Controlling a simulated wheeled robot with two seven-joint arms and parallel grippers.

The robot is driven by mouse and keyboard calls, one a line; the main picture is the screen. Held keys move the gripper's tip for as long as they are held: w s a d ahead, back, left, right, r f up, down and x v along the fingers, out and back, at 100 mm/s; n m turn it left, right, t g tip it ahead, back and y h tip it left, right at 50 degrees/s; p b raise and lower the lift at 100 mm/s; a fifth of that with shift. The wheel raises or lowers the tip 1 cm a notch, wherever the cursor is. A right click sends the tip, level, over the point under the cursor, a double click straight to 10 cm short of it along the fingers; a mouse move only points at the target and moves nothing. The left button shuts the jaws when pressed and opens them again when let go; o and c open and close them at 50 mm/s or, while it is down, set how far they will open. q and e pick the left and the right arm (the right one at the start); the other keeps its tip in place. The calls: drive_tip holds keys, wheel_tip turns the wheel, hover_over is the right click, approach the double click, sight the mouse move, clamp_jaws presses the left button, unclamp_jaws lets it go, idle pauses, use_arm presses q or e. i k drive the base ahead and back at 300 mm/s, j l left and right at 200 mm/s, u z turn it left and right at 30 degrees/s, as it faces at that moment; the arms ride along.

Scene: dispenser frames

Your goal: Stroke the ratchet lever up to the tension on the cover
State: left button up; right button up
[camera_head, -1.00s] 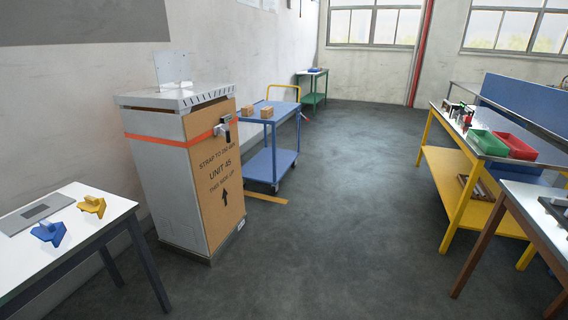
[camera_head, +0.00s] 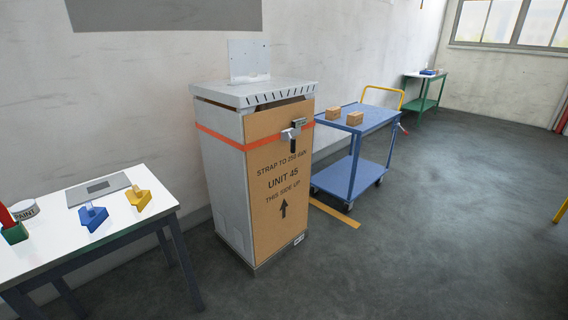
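A tall grey dispenser cabinet (camera_head: 223,178) stands against the wall, with a brown cardboard cover (camera_head: 280,222) on its front. The cover is printed "STRAP TO 250 daN", "UNIT 45", "THIS SIDE UP" and an up arrow. An orange strap (camera_head: 219,136) runs around the cabinet near its top. A metal ratchet (camera_head: 291,132) sits on the strap at the cover's upper right. Its dark lever (camera_head: 293,146) appears to hang down. Neither of my grippers is in view.
A white table (camera_head: 58,232) at the left holds blue and yellow clamp-like pieces (camera_head: 138,198), a grey plate and a paint tin. A blue trolley (camera_head: 362,125) with two small boxes stands right of the cabinet. The floor (camera_head: 410,240) in front and right is clear.

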sight(292, 140)
drive_tip(key=i, duration=0.85)
drive_tip(key=i+l+u, duration=0.1)
drive_tip(key=i, duration=0.75)
drive_tip(key=i+l+u, duration=0.1)
drive_tip(key=i, duration=0.75)
drive_tip(key=l, duration=0.1)
